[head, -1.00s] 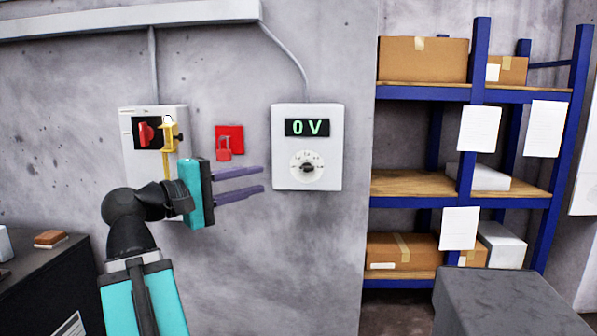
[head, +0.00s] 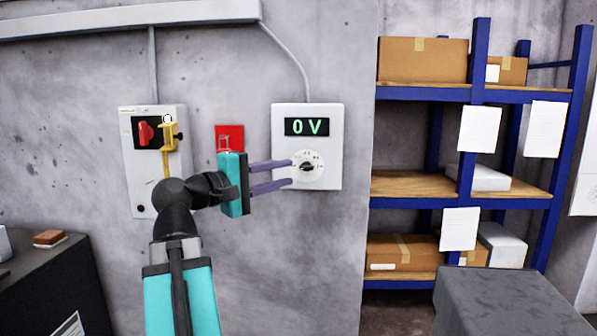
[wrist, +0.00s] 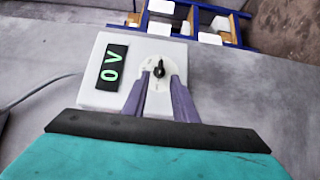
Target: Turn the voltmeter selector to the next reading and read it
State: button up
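The white voltmeter box (head: 332,147) is fixed to the wall, and its green display (head: 307,127) reads 0 V. Below the display is the round selector dial (head: 313,178) with a dark pointer knob (head: 306,167). My gripper (head: 291,173) is at the left side of the dial, its two purple fingers apart with nothing between them. In the wrist view the fingers (wrist: 160,85) reach toward the dark knob (wrist: 159,70), one on each side of its line. I cannot tell whether they touch the dial.
A grey isolator box with a red switch (head: 146,133) and a yellow lock piece (head: 170,137) is on the wall at left. A red plate (head: 229,131) sits behind my gripper. Blue shelving (head: 473,95) with boxes stands at right.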

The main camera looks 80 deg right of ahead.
aim_at(302, 167)
jog(key=shift+x, duration=2.8)
grip_shut()
jog(key=shift+r, duration=0.1)
